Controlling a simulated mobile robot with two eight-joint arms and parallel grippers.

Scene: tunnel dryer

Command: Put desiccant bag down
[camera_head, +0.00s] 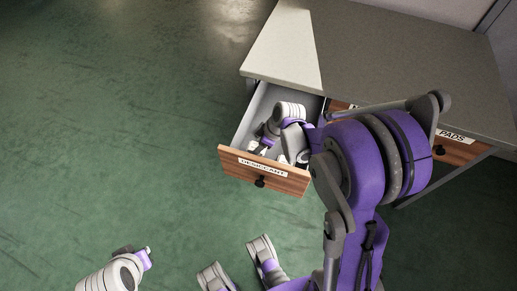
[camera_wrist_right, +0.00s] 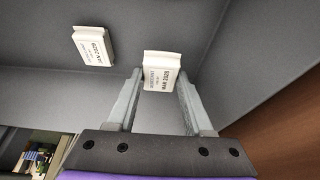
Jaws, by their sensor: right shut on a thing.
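My right gripper (camera_head: 272,143) reaches down into an open drawer with a wooden front (camera_head: 230,161) labelled DESICCANT. In the right wrist view its two grey fingers (camera_wrist_right: 160,85) are shut on a small white desiccant bag (camera_wrist_right: 161,71) with dark print and a date. I cannot tell whether the bag touches the drawer floor. A second white printed bag (camera_wrist_right: 93,46) lies to the left on the grey drawer floor, apart from the held one. What seems to be my left gripper (camera_head: 145,257) shows at the lower left; its fingers are unclear.
The drawer belongs to a grey-topped bench (camera_head: 390,60). Beside it a second wooden drawer front (camera_head: 458,152), labelled PADS at its end, is partly hidden by my right arm. The drawer's grey walls stand close around the right gripper. Green floor (camera_head: 110,130) on the left is clear.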

